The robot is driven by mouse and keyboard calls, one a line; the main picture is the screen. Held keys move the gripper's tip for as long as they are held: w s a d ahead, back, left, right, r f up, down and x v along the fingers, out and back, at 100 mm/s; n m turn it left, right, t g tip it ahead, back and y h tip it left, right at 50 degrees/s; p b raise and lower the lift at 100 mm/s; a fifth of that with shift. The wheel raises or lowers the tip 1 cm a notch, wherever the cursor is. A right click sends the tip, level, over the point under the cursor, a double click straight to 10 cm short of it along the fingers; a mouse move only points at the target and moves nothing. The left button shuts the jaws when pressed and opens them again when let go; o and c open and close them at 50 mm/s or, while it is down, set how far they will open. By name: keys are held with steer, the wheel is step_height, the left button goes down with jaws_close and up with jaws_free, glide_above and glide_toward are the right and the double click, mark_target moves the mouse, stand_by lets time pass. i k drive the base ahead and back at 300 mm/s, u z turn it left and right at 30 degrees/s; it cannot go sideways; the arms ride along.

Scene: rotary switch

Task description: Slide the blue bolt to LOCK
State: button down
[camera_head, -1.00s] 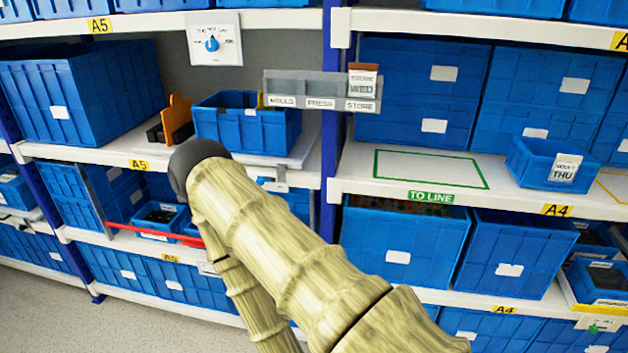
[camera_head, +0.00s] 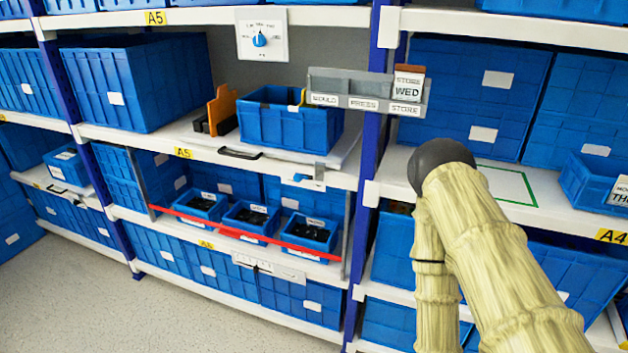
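A small blue bolt (camera_head: 301,178) sits on a pale metal plate (camera_head: 318,181) at the front edge of the middle shelf, right of centre in the left bay. Any lettering on this plate is too small to read, so I cannot tell the bolt's position along it. My arm, with pale bamboo-like links and a dark rounded joint, rises at the right, apart from the bolt. My gripper is not in view.
A dial with a blue knob (camera_head: 260,40) hangs above. A red bar (camera_head: 245,235) crosses in front of small blue bins (camera_head: 250,218). A white slotted plate (camera_head: 266,265) is below. A black handle (camera_head: 240,153) is left of the bolt. Floor is clear at lower left.

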mark_target(297, 178)
steer(key=u, duration=0.05)
steer(key=k, duration=0.5)
steer(key=u, duration=1.7)
steer(key=i, duration=0.6)
steer(key=z, duration=1.35)
